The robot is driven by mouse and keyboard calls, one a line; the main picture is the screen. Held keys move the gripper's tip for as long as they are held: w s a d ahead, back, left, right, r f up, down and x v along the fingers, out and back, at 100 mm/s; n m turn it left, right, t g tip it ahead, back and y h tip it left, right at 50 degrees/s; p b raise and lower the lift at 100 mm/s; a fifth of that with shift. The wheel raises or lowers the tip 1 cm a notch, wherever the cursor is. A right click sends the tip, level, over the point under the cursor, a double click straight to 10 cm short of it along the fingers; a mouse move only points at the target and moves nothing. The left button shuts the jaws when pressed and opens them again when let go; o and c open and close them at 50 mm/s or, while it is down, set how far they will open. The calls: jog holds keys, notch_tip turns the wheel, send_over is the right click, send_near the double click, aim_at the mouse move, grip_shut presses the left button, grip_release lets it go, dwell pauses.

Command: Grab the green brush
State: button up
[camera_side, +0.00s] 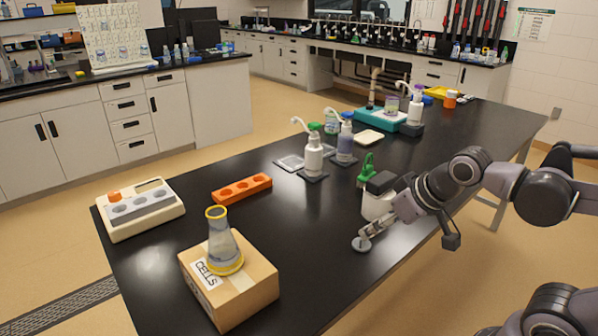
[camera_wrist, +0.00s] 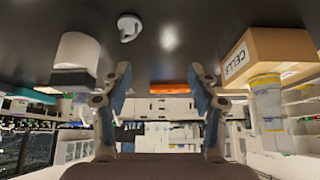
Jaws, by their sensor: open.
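The green brush (camera_side: 366,166) shows as a bright green upright shape just behind a white container with a dark top (camera_side: 378,198) in the side view. Its lower part is hidden by the container. My gripper (camera_side: 376,230) is low over the table's near edge, in front of the container and apart from the brush. In the wrist view, which is upside down, the two fingers (camera_wrist: 160,85) are spread wide with nothing between them. The white container (camera_wrist: 77,55) stands to the left there. I cannot make out the brush in that view.
A small white round piece (camera_side: 362,244) lies close to my gripper. A cardboard box (camera_side: 247,296) with a flask (camera_side: 221,242) on it, an orange rack (camera_side: 242,188) and a white device (camera_side: 140,208) stand left. White bottles (camera_side: 314,157) stand behind. The table's middle is clear.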

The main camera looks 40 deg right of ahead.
jog(key=w+d+r+m+g+h, duration=0.1)
jog(key=w+d+r+m+g, duration=0.1)
jog(key=w+d+r+m, duration=0.45)
jog(key=m+g+h, duration=0.3)
jog(key=m+g, duration=0.1)
jog(key=m, duration=0.6)
send_near(367, 167)
jog(key=f, duration=0.2)
jog(key=shift+n, duration=0.25)
jog(key=shift+d+x, duration=0.15)
jog(key=shift+x, duration=2.35)
jog(key=shift+d+x, duration=0.15)
jog(key=shift+x, duration=2.35)
jog(key=shift+r, duration=0.15)
jog(key=c, duration=1.3)
